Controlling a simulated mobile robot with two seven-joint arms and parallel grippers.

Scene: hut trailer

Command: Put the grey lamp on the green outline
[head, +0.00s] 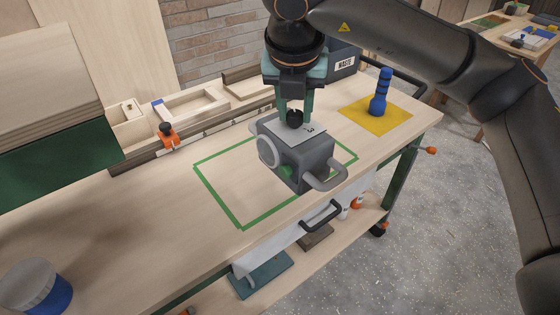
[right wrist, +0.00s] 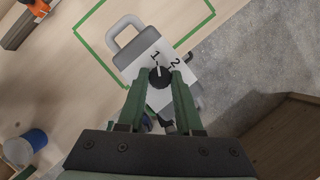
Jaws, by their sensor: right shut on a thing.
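The grey lamp (head: 312,158) has a round lens on one side, a loop handle and a dark knob on its numbered top plate. My right gripper (head: 295,114) points down and is shut on the knob. The lamp covers the front right part of the green outline (head: 214,197) on the workbench and appears held above it. In the right wrist view the lamp (right wrist: 142,52) hangs below my right gripper (right wrist: 160,80), with the green outline (right wrist: 98,64) partly hidden behind it. My left gripper is out of view.
A blue turned piece (head: 380,95) stands on a yellow mat (head: 388,123) at the right. Wooden trays (head: 190,105) and an orange clamp (head: 168,134) line the back. A blue jar with a grey lid (head: 36,287) stands front left. The bench's front edge has a black handle (head: 321,215).

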